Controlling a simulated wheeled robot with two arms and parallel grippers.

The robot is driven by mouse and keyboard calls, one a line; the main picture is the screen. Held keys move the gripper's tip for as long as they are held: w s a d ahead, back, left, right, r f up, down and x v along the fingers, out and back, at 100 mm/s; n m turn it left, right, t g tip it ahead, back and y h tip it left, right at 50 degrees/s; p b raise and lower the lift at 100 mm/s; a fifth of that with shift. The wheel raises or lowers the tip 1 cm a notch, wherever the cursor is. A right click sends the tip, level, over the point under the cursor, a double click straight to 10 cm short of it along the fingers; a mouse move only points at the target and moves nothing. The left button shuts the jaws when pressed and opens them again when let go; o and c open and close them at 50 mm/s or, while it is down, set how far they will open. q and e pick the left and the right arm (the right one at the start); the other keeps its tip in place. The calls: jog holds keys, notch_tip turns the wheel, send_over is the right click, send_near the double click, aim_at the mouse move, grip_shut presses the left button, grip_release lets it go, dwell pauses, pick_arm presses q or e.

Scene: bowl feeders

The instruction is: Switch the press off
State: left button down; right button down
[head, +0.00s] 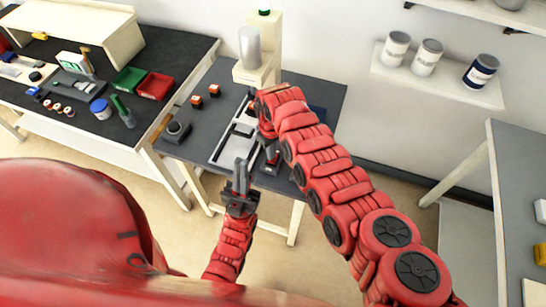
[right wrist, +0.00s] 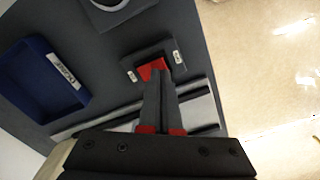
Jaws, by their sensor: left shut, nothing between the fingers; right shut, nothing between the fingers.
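The cream press (head: 262,75) with its grey cylinder stands at the back of the dark table. A green lamp (head: 264,11) shows on its top. In the right wrist view a dark switch box (right wrist: 135,70) with a red rocker (right wrist: 153,68) and two small white labels sits on the table. My right gripper (right wrist: 158,82) is shut and empty, its tips at the red rocker; I cannot tell whether they touch it. In the head view my right arm covers much of this area. My left gripper (head: 240,172) is shut and empty near the table's front edge.
A blue labelled tray (right wrist: 42,85) lies beside the switch box. A light grey fixture (head: 225,150) lies on the table, with two orange-topped blocks (head: 205,95) and a dark round item (head: 177,130) to its left. A cluttered bench (head: 90,140) stands at left.

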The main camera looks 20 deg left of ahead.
jog(key=shift+f+b, duration=0.9)
jog(key=shift+f, duration=0.1)
dwell(0.3)
jog(key=shift+r, duration=0.15)
notch_tip(320, 180, up, 3)
jog(key=shift+f+p, duration=0.15)
jog(key=shift+p, duration=1.1)
jog(key=shift+r+p, duration=1.35)
jog(key=shift+r, duration=0.75)
jog(key=shift+f, duration=0.2)
